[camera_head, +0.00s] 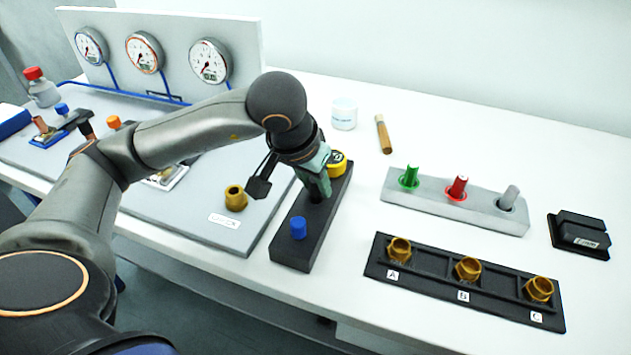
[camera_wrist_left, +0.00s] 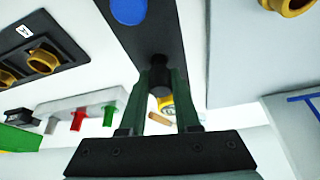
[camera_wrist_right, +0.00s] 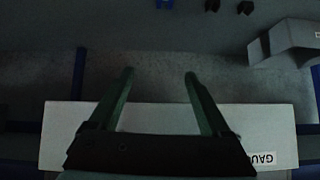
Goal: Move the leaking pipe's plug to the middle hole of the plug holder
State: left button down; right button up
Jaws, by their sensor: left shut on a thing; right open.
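The plug holder (camera_head: 283,252) is a long dark block on the table. A blue plug (camera_head: 298,228) stands in its near end; it also shows in the left wrist view (camera_wrist_left: 129,10). My left gripper (camera_head: 317,193) points down over the middle of the holder. It is shut on a dark plug (camera_wrist_left: 159,78), whose lower end is at or just above the holder's top; I cannot tell how far in it sits. An open brass pipe end (camera_head: 235,198) sits on the grey board left of the holder. My right gripper (camera_wrist_right: 158,75) is open and empty, away from the holder.
Three gauges (camera_head: 145,53) are at the back left.

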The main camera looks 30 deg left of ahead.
pick_arm(q)
jog(key=shift+f+b, duration=0.6)
jog(key=shift+b, duration=0.05)
pick_arm(e)
jog(key=shift+f, duration=0.7)
pick_arm(q)
jog(key=c, duration=0.6)
grip_release()
jog(key=shift+s, duration=0.1)
jog(key=shift+o, duration=0.3)
jog(key=shift+d, duration=0.1)
jog(key=shift+f, duration=0.1)
pick_arm(e)
jog(key=shift+r, duration=0.1)
pick_arm(q)
jog(key=p+v, duration=0.1)
jog(key=v, duration=1.1)
jog(key=shift+r+p, duration=0.35)
jog(key=shift+r, duration=0.1)
pick_arm(e)
jog(key=shift+w+a+r, duration=0.2)
jog(key=shift+a+r, duration=0.1)
jog(key=shift+r, duration=0.3)
jog(key=shift+w+a+r, duration=0.15)
jog(key=shift+a+r, duration=0.15)
jog(key=shift+r, duration=0.3)
